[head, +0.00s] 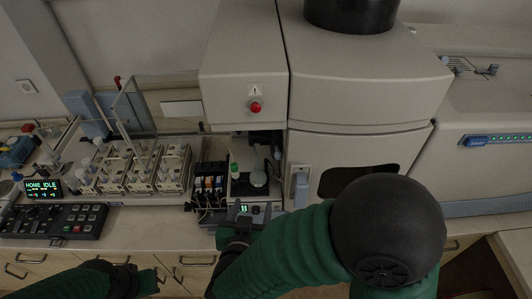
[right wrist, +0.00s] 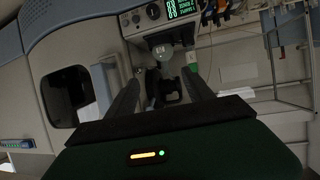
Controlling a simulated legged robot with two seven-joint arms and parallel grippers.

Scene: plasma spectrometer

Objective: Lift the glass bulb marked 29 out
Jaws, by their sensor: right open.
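A small rounded glass bulb (head: 259,178) sits in the open bay of the spectrometer, right of a green-capped part (head: 235,171). It appears as a pale shape in the right wrist view (right wrist: 162,49). No number 29 is readable on it. My right gripper (head: 245,210) is in front of and below the bay, apart from the bulb. In the right wrist view its two dark fingers (right wrist: 146,74) are spread with nothing held between them. My left gripper (head: 141,272) is low at the left, dark and partly cut off; its jaws are unclear.
A black tubing block (head: 209,183) stands close left of the bay. A rack of bottles (head: 142,168) and a control panel (head: 54,220) lie further left. The spectrometer's large housing (head: 350,105) rises at the right. Some bare bench front shows below the bay.

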